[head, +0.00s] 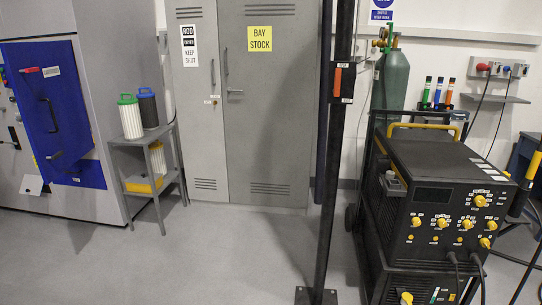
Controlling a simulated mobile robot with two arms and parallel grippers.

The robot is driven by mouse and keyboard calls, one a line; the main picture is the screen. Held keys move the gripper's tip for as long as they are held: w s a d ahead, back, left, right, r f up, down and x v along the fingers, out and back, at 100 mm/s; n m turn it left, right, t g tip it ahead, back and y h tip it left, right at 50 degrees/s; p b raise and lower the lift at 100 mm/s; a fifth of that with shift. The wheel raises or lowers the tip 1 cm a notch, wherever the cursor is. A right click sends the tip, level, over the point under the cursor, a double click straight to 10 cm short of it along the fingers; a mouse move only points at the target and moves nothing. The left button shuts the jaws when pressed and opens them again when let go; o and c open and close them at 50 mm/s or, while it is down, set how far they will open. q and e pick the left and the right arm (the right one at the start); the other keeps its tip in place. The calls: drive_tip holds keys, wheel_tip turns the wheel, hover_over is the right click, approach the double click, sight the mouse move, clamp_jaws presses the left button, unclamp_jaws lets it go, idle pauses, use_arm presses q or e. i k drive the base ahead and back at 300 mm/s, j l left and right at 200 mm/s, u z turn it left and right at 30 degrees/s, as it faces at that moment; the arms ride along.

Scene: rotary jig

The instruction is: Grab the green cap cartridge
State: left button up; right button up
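The green cap cartridge (131,117) stands upright on the top shelf of a small grey side stand in the head view, at the left. It has a white pleated body and a green cap with a loop handle. A dark cartridge with a blue cap (147,107) stands close beside it, to the right and slightly behind. Neither of my grippers shows in the head view.
The grey stand (155,136) holds a white cartridge (157,158) and a yellow item (145,184) lower down. A blue-doored machine (55,110) is left, grey lockers (255,150) behind. A dark post (333,180) and welding unit (440,200) stand right. Open floor (220,260) lies in front.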

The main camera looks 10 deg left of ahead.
sight(129, 110)
drive_tip(key=i+j+u, duration=0.15)
drive_tip(key=i+u, duration=0.15)
drive_tip(key=i, duration=0.25)
drive_tip(key=i+u, duration=0.3)
drive_tip(key=i, duration=0.3)
drive_tip(key=i+u, duration=0.35)
drive_tip(key=i, duration=0.25)
drive_tip(key=i+l+u, duration=0.3)
drive_tip(key=i, duration=0.25)
